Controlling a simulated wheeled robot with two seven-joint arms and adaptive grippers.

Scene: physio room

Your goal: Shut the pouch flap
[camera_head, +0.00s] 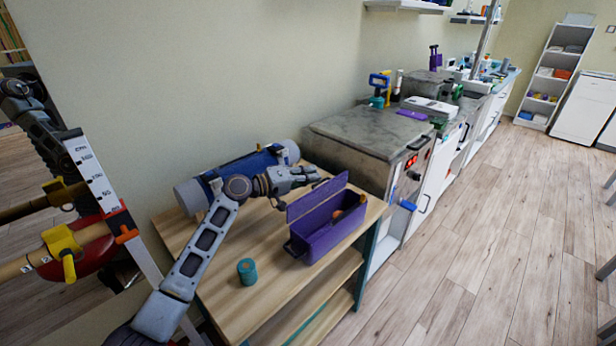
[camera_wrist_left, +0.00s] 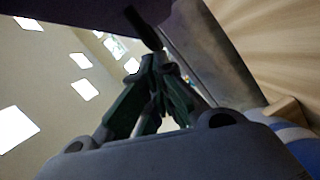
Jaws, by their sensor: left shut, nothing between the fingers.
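The purple pouch (camera_head: 332,236) is a long box on the wooden table, with a black handle at its near-left end. Its flap (camera_head: 317,197) stands up, so the pouch is open, and something orange shows inside. My left gripper (camera_head: 314,172) is shut and empty, just behind the flap's upper edge, on the wall side. In the left wrist view the closed fingers (camera_wrist_left: 158,62) point at a black bar, beneath a dark purple surface that looks like the flap. I cannot tell whether they touch it. My right gripper is not in view.
A blue and grey roll (camera_head: 187,194) lies at the back of the table (camera_head: 222,300), behind my left arm. A small teal cylinder (camera_head: 247,271) stands left of the pouch. A grey-topped cabinet (camera_head: 365,130) rises beyond the table. The table's front left is clear.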

